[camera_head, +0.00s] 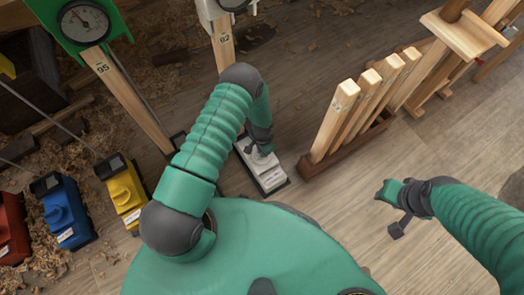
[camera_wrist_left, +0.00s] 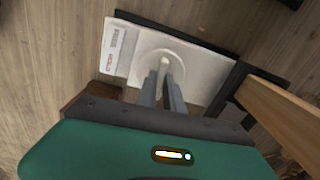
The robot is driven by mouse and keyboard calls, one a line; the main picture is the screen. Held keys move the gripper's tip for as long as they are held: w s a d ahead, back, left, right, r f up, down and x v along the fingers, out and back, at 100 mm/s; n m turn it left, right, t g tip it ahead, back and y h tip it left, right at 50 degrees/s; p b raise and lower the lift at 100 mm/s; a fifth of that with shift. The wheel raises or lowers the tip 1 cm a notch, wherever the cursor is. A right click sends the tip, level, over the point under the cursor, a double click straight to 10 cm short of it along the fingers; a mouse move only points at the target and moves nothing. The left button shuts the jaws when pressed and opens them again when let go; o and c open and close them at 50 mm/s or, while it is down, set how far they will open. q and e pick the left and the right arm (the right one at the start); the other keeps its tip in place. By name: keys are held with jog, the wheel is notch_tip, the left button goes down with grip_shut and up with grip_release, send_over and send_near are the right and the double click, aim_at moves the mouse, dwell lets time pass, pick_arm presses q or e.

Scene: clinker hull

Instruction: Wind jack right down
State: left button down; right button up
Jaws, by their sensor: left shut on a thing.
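The white jack (camera_head: 270,178) stands on the floor at the middle of the head view, at the foot of a wooden post (camera_head: 223,45) marked with a number. It also fills the upper middle of the left wrist view (camera_wrist_left: 205,80), with a round raised part and a label. My left gripper (camera_head: 262,149) is over the jack's top. Its two fingers (camera_wrist_left: 166,82) are shut on a small pale knob (camera_wrist_left: 164,61) at the centre of the round part. My right gripper (camera_head: 392,208) hangs free on the right, away from the jack; its finger gap is unclear.
Yellow (camera_head: 125,192), blue (camera_head: 62,212) and red (camera_head: 10,228) jacks stand to the left. A green dial gauge (camera_head: 84,22) tops another post. A brown rack of upright wooden slats (camera_head: 340,118) stands close right of the white jack. Floor at lower right is clear.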

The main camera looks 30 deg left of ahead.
pick_arm(q)
jog(key=c, duration=1.5)
grip_release()
notch_tip(320, 180, up, 17)
jog(key=p, duration=0.8)
jog(key=shift+f, duration=0.1)
